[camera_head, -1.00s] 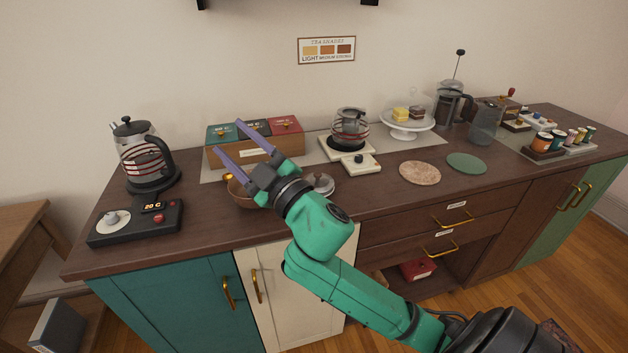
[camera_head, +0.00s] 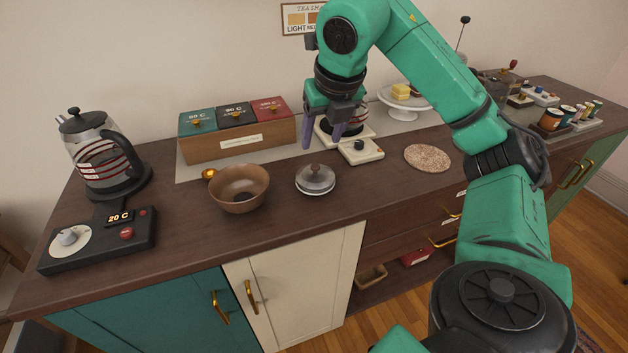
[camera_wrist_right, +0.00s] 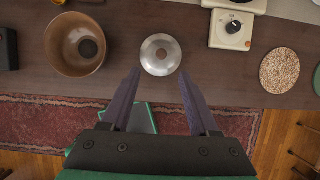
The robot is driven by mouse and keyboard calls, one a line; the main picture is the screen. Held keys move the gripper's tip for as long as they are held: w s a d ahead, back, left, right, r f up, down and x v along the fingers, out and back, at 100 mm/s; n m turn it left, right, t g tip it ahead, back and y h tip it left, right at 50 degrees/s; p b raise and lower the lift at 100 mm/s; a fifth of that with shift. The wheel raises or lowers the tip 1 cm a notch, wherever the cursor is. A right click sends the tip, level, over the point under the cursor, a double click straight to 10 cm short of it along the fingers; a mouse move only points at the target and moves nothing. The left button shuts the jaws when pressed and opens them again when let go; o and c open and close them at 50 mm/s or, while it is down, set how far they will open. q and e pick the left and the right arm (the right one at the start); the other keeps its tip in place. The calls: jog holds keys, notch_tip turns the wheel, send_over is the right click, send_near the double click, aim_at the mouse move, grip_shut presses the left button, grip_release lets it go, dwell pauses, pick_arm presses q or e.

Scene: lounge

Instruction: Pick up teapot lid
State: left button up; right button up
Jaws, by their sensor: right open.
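The teapot lid (camera_head: 316,176) is a grey, glossy disc with a brown knob. It seems to rest on a small pale dish on the dark wooden counter, right of the brown bowl. In the right wrist view the lid (camera_wrist_right: 160,55) lies just past my fingertips, centred between them. My right gripper (camera_head: 322,133) is open and empty, pointing down above and behind the lid in the head view. Its two purple fingers also show in the wrist view (camera_wrist_right: 160,76), apart from the lid. My left gripper is not in view.
A brown bowl (camera_head: 239,188) with a dark spot inside stands left of the lid. A wooden box (camera_head: 240,142) of coloured tins is behind. A small white scale (camera_head: 361,151) and a speckled round mat (camera_head: 428,158) lie to the right. A kettle (camera_head: 95,160) stands far left.

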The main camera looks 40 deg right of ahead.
aim_at(316, 166)
jog(key=x, duration=1)
jog(key=shift+d+f, duration=0.1)
jog(key=shift+d, duration=0.1)
jog(key=shift+s, duration=0.1)
grip_shut()
